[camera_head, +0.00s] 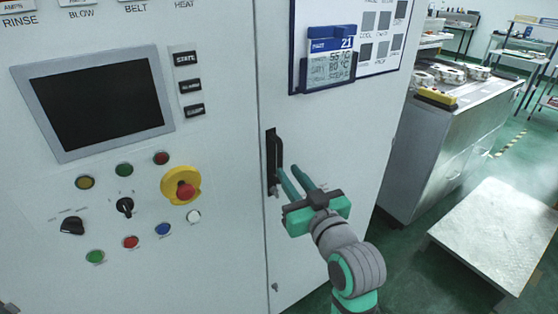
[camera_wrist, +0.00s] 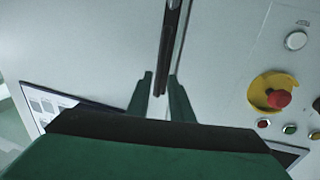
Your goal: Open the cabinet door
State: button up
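The cabinet door (camera_head: 340,140) is a light grey panel right of the control panel. It looks closed, flush along the vertical seam. Its black handle (camera_head: 273,158) is a tall bar near the door's left edge. In the wrist view the handle (camera_wrist: 172,45) runs down from the top edge toward my fingers. My gripper (camera_head: 292,182) has two green fingers pointing at the lower part of the handle. In the wrist view my gripper (camera_wrist: 160,84) shows a gap between its fingertips, with the handle's lower end at that gap. Whether the fingers touch the handle is unclear.
Left of the seam is a control panel with a dark screen (camera_head: 98,103), several buttons and a red emergency stop (camera_head: 185,190) on yellow. A small display (camera_head: 329,68) is mounted on the door. To the right stand a metal bench (camera_head: 440,150) and a low pale platform (camera_head: 490,235).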

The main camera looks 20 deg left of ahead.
aim_at(281, 162)
jog(key=x, duration=0.7)
grip_shut()
